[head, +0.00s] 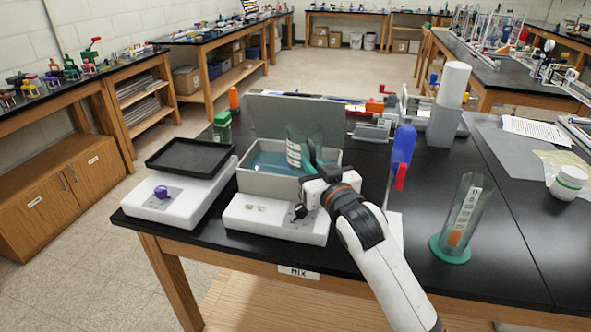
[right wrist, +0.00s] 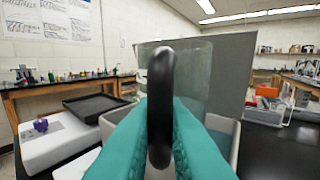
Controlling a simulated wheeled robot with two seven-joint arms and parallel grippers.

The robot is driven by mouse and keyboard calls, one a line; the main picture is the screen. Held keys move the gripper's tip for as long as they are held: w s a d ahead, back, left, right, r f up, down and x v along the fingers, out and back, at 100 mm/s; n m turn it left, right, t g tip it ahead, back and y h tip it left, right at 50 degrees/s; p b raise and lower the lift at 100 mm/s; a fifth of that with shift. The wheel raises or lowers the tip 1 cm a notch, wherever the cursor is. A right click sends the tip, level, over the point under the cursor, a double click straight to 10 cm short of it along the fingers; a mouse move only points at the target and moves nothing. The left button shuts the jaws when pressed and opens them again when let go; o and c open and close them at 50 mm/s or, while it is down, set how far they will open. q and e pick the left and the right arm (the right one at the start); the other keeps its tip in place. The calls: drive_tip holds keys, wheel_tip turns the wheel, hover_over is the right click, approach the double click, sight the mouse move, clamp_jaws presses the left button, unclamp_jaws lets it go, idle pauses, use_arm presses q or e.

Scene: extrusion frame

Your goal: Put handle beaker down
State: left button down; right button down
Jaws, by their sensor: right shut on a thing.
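The handle beaker (head: 294,150) is clear glass with white markings and stands roughly upright within the outline of the grey open box (head: 270,186), which has a blue inside. I cannot tell whether its base touches the box floor. In the right wrist view its glass (right wrist: 194,75) shows behind its black handle (right wrist: 161,95). My right gripper (head: 312,160) comes from the front right. Its teal fingers (right wrist: 160,125) are shut on the handle, one on each side. My left gripper is out of view.
A white device with a black tray (head: 190,156) stands left of the box, and a white unit (head: 276,218) stands in front. The box's grey lid (head: 270,108) stands raised behind. A green bottle (head: 222,127), a blue bottle (head: 403,147) and a cylinder with green base (head: 450,250) stand nearby.

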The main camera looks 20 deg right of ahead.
sight(300, 163)
drive_tip(key=w+f, duration=0.1)
drive_tip(key=w, duration=0.1)
drive_tip(key=w+f, duration=0.1)
drive_tip(key=w, duration=0.1)
drive_tip(key=w+f, duration=0.1)
drive_tip(key=w, duration=0.1)
drive_tip(key=shift+w+a+f, duration=0.15)
drive_tip(key=shift+w, duration=0.1)
drive_tip(key=shift+w+f, duration=1.05)
drive_tip(key=shift+w, duration=0.2)
drive_tip(key=shift+s, duration=0.1)
